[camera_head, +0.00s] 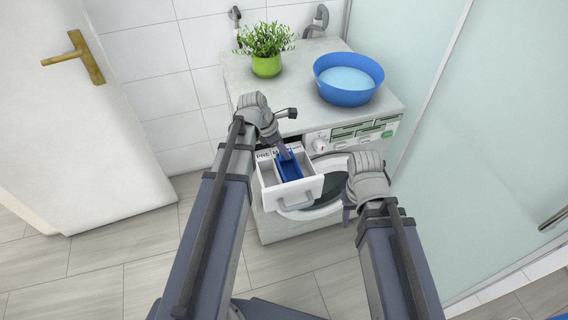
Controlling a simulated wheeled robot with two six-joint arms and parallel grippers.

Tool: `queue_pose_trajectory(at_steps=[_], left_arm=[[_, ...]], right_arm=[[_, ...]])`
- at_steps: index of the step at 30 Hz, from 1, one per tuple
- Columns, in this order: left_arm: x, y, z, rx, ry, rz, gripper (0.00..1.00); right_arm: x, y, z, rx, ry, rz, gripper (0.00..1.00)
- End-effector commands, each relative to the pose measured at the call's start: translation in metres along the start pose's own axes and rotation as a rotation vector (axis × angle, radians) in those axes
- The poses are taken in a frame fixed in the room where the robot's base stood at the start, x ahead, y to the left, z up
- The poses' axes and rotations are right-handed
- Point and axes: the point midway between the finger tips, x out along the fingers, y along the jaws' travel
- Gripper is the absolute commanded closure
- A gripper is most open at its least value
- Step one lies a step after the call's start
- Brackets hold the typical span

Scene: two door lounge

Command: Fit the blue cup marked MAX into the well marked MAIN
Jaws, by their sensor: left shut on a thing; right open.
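The detergent drawer (312,186) is pulled out of the washing machine. Its back edge shows the letters "PRE" at left and an "M" beside it; the rest of that label is hidden by my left gripper. The blue cup (290,170) is in or just over the compartment below the "M"; I cannot tell whether it is fully seated. No MAX mark is readable on it. My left gripper (283,152) is shut on the cup's upper end, from above. My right gripper (347,212) is open and empty, right of the drawer, in front of the round door.
The washing machine (300,99) carries a potted plant (266,66) and a blue basin (347,92) on top. Its round door (329,186) is close to my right gripper. A white door (75,130) stands left, a glass panel (490,130) right.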

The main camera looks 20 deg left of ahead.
Motion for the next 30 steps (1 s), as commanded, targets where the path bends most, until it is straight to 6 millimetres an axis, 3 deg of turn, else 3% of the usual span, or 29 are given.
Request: queue_pose_trajectory(at_steps=[5, 13, 26, 27, 30], left_arm=[[0.007, 0.000, -0.003, 0.000, 0.000, 0.000, 1.00], [0.036, 0.000, -0.015, 0.000, 0.000, 0.000, 1.00], [0.039, 0.000, -0.016, 0.000, 0.000, 0.000, 1.00], [0.037, 0.000, -0.015, 0.000, 0.000, 0.000, 0.76], [0.037, 0.000, -0.015, 0.000, 0.000, 0.000, 0.66]], right_arm=[[0.008, -0.001, 0.000, 0.000, 0.000, 0.000, 0.50], [0.039, -0.004, -0.002, 0.000, 0.000, 0.000, 0.50], [0.042, -0.004, -0.002, -0.001, 0.000, 0.000, 0.50], [0.040, -0.004, -0.002, -0.001, 0.000, 0.000, 0.50], [0.040, -0.004, -0.002, -0.001, 0.000, 0.000, 0.50]])
